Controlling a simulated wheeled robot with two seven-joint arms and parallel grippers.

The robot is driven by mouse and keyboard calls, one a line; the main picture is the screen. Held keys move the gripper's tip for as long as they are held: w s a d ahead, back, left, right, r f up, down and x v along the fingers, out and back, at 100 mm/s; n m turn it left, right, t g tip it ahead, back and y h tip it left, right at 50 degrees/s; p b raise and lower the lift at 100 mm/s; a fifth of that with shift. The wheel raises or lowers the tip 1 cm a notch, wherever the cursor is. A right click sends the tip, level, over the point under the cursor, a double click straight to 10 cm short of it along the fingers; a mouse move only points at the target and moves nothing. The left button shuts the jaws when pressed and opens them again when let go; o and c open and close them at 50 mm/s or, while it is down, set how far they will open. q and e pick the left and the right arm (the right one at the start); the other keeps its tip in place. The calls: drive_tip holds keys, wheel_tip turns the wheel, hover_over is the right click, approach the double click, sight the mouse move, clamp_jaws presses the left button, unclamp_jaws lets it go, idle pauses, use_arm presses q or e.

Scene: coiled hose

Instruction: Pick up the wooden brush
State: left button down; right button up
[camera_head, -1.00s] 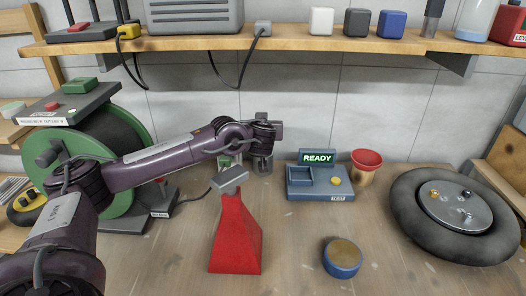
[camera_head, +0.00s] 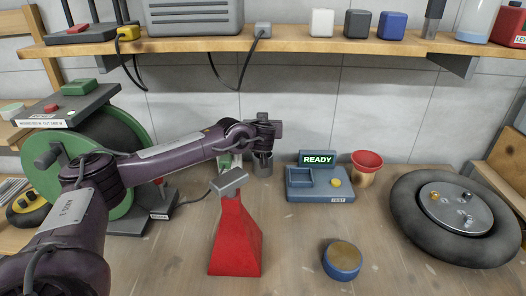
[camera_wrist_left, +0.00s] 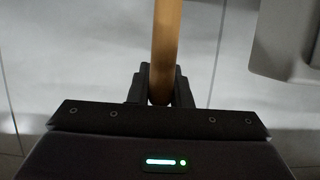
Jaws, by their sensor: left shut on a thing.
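In the left wrist view a tan wooden handle (camera_wrist_left: 167,40), which looks like the brush's, stands between the two dark fingers of my left gripper (camera_wrist_left: 160,90). The fingers are shut on it. The rest of the brush is out of that view. I cannot make out the brush there. My right gripper is not in view.
A red tapered object (camera_head: 236,240) with a grey top stands just in front of the gripper. A blue test box (camera_head: 318,192) reading READY, a red-rimmed cup (camera_head: 366,168), a blue round tin (camera_head: 342,260) and a wheel (camera_head: 420,225) lie rightward. A shelf (camera_head: 300,45) runs above.

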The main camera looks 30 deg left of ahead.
use_arm(q)
drive_tip(key=shift+r, duration=0.15)
wheel_tip(320, 180, up, 10)
drive_tip(key=shift+f, duration=0.1)
idle(0.6)
idle(2.3)
